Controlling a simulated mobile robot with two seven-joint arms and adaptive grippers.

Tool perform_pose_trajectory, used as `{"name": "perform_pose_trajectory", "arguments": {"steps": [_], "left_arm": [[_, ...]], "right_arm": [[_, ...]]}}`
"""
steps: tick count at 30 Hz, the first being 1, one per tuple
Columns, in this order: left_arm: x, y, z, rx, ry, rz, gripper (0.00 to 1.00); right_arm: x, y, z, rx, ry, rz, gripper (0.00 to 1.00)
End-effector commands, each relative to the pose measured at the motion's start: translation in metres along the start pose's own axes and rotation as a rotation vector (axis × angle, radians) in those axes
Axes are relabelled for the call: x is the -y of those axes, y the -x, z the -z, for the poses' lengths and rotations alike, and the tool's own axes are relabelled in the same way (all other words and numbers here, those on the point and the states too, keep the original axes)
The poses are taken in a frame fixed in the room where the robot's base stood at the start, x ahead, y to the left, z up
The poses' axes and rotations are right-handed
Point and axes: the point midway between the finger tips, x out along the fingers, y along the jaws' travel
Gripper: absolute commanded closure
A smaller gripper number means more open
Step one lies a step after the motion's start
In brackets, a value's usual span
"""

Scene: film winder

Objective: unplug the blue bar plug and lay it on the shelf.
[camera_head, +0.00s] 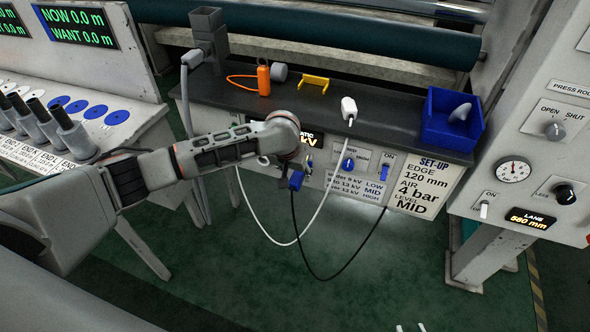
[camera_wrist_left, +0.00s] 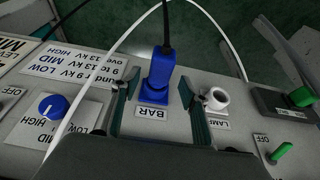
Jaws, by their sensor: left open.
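The blue bar plug (camera_wrist_left: 160,75) sits upright in the socket above the BAR label in the left wrist view, with a black cable leaving its top. In the head view the blue plug (camera_head: 296,180) is on the front panel under the shelf, partly hidden by my arm. My left gripper (camera_wrist_left: 157,92) is open, with one finger on each side of the plug and gaps between. In the head view my left gripper (camera_head: 298,160) is mostly hidden by its wrist. The dark shelf (camera_head: 395,128) runs above the panel.
On the shelf are a white plug (camera_head: 349,108) with a white cable, an orange cylinder (camera_head: 263,80), a yellow bracket (camera_head: 314,82) and a blue bin (camera_head: 448,125). A white LAMP ring (camera_wrist_left: 215,99) is right of the plug. The white cable arcs past the gripper.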

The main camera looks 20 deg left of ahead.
Motion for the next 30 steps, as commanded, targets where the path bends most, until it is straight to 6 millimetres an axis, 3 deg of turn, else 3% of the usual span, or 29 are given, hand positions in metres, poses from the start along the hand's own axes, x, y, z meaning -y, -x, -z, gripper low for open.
{"name": "perform_pose_trajectory", "arguments": {"steps": [1,6,17,18,23,25,26,28,30], "left_arm": [[0.000,-0.011,-0.003,0.004,0.000,0.001,0.56],[-0.001,-0.026,-0.001,0.001,-0.002,0.001,0.56],[0.000,-0.029,0.001,-0.002,-0.001,0.000,0.56],[0.000,-0.029,0.001,-0.002,-0.001,0.000,0.58],[0.000,-0.029,0.001,-0.002,-0.001,0.000,0.99],[0.000,-0.029,0.001,-0.002,-0.001,0.000,0.99],[0.000,-0.029,0.001,-0.002,-0.001,0.000,0.81],[0.000,-0.029,0.001,-0.002,-0.001,0.000,0.99],[0.000,-0.029,0.001,-0.002,-0.001,0.000,1.00]], "right_arm": [[-0.001,-0.003,-0.005,0.002,0.003,-0.002,0.72],[-0.008,-0.006,0.000,-0.012,0.012,-0.015,0.72],[-0.013,-0.009,0.006,-0.023,0.021,-0.021,0.72],[-0.012,-0.009,0.006,-0.022,0.021,-0.020,0.72],[-0.009,-0.008,0.004,-0.018,0.020,-0.015,0.72],[-0.008,-0.007,0.002,-0.016,0.019,-0.013,0.72],[-0.007,-0.007,0.001,-0.014,0.018,-0.012,0.72],[-0.006,-0.006,0.000,-0.012,0.017,-0.011,0.72],[-0.005,-0.005,-0.002,-0.009,0.017,-0.010,0.72]]}}
